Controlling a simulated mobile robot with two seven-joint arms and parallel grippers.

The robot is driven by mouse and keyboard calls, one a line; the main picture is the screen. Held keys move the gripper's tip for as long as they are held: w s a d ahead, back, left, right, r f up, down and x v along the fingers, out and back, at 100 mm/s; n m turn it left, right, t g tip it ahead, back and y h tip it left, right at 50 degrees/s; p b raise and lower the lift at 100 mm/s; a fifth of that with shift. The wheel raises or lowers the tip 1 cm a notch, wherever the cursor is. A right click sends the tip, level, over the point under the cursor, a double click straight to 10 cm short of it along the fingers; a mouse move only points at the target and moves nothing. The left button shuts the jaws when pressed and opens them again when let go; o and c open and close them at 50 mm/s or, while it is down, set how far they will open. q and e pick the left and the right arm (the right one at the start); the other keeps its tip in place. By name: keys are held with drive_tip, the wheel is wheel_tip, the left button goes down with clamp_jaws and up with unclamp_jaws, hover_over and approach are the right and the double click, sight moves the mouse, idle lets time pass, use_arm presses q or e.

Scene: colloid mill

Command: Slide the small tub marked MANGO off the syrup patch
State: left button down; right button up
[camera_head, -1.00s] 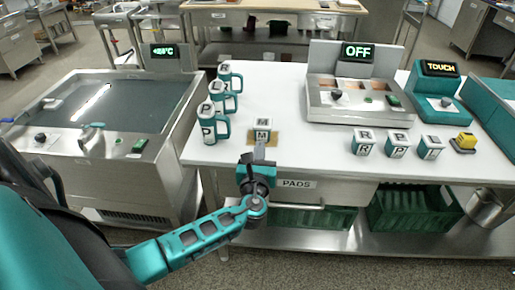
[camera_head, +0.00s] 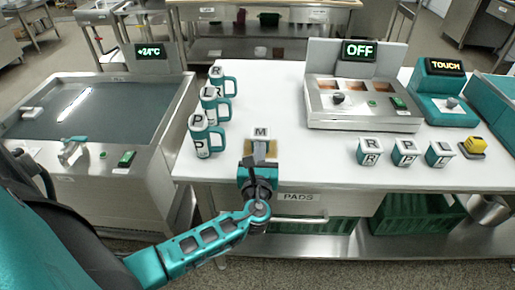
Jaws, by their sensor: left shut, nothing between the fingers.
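The small tub with M on its lid (camera_head: 261,133) stands upright near the front edge of the white table, left of centre. The brown syrup patch (camera_head: 273,150) shows around its lower part, and the tub appears to stand on it. My left gripper (camera_head: 259,158) is shut and empty, just in front of the tub at the near side. Its fingers hide much of the tub's front face and part of the patch, so I cannot tell whether they touch the tub. My right gripper is not in view.
Teal-handled mugs (camera_head: 201,136) stand in a row to the left. The tabletop behind the M tub is clear.

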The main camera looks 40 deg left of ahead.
use_arm(q)
drive_tip(key=shift+w+a, duration=0.15)
drive_tip(key=shift+w, duration=0.1)
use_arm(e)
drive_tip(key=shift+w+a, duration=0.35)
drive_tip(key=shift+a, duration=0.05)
use_arm(q)
drive_tip(key=b+x, duration=0.4)
drive_tip(key=x, duration=1)
drive_tip(key=shift+w+a, duration=0.25)
drive_tip(key=shift+w, duration=0.05)
drive_tip(key=shift+w+a+b, duration=0.15)
drive_tip(key=shift+w+b, duration=0.1)
drive_tip(key=shift+b, duration=0.05)
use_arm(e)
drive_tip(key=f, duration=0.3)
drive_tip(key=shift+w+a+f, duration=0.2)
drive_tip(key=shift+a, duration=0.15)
